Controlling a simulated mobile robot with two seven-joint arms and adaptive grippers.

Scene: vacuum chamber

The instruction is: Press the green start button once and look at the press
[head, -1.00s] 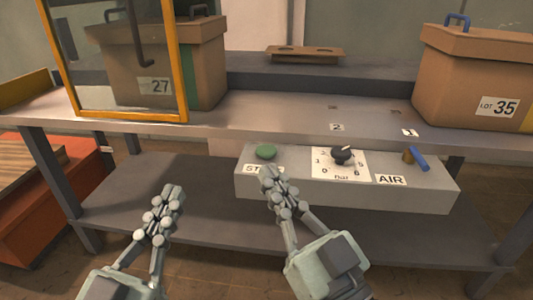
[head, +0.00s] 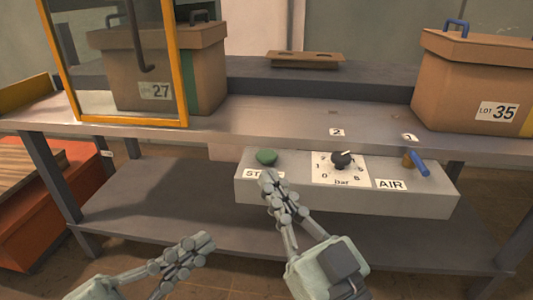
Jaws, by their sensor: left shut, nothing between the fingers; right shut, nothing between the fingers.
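The green start button (head: 267,157) sits on the left part of the grey control box (head: 430,203), above a partly covered label that begins "ST". My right gripper (head: 267,177) is shut and empty, in front of the box and just below the button in the picture. I cannot tell whether it touches the box. My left gripper (head: 207,240) is shut and empty, lower left of the box and apart from it. No part that is clearly the press can be made out.
The box also carries a black dial (head: 341,159) and a blue-handled AIR valve (head: 420,163). A yellow-framed clear panel (head: 183,65) stands at left before crate 27 (head: 208,65). Crate LOT 35 (head: 460,85) stands at right. The bench (head: 270,117) between them is mostly clear.

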